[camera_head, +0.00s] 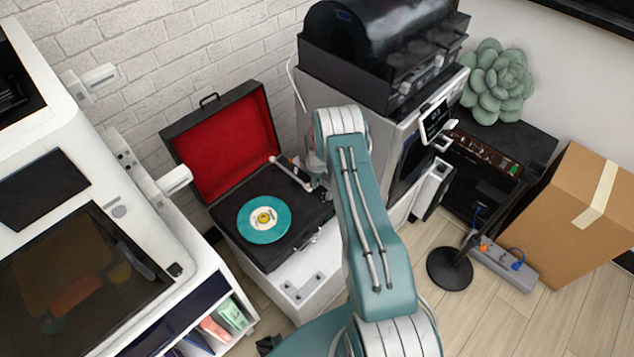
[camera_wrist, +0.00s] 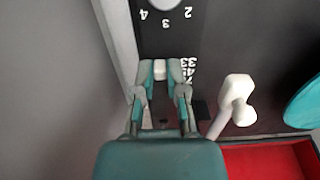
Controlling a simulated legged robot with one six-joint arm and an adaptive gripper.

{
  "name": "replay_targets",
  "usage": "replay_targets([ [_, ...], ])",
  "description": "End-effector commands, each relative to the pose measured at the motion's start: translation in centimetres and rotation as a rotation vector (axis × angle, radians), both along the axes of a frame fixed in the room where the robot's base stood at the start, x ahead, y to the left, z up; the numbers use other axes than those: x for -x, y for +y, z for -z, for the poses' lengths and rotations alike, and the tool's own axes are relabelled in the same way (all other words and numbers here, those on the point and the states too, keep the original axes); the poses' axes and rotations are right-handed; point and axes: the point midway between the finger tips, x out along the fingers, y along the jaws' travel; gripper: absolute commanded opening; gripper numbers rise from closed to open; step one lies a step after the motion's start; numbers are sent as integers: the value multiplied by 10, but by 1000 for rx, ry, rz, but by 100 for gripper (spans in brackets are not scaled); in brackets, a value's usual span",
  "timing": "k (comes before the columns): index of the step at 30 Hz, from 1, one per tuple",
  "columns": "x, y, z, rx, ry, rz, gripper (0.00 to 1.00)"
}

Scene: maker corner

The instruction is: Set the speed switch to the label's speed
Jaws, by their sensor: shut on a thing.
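The record player (camera_head: 225,193) is open, with a red-lined lid. A teal record (camera_head: 285,222) lies on it; the print on its pale label with a yellow middle (camera_head: 264,217) is too small to read. In the wrist view the record's edge (camera_wrist: 305,103) shows at the right. My gripper (camera_wrist: 160,66) is shut on the small white speed switch (camera_wrist: 160,72). The speed marks (camera_wrist: 188,70) sit just right of it, upside down: 33, 45 and a partly hidden 7-something. The switch is level with about 33 to 45; I cannot tell which exactly.
The white tonearm head (camera_wrist: 236,100) is close to the right of my fingers. A round knob (camera_wrist: 166,3) with several numbers is above them. A grey machine (camera_head: 330,93) stands right of the player, and a large white machine (camera_head: 190,262) stands left.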

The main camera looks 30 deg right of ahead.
Motion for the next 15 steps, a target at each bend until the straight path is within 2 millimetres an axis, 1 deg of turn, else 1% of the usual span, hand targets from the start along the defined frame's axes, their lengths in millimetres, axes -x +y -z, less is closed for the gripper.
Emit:
replay_targets([
  [1, 4, -3, 2, 1, 10, 2, 0],
  [2, 5, -4, 2, 1, 10, 2, 0],
  [3, 5, -4, 2, 1, 10, 2, 21],
  [5, 5, -4, 2, 1, 10, 2, 48],
  [6, 4, -4, 2, 0, 9, 2, 51],
  [15, 3, -3, 1, 1, 6, 2, 51],
])
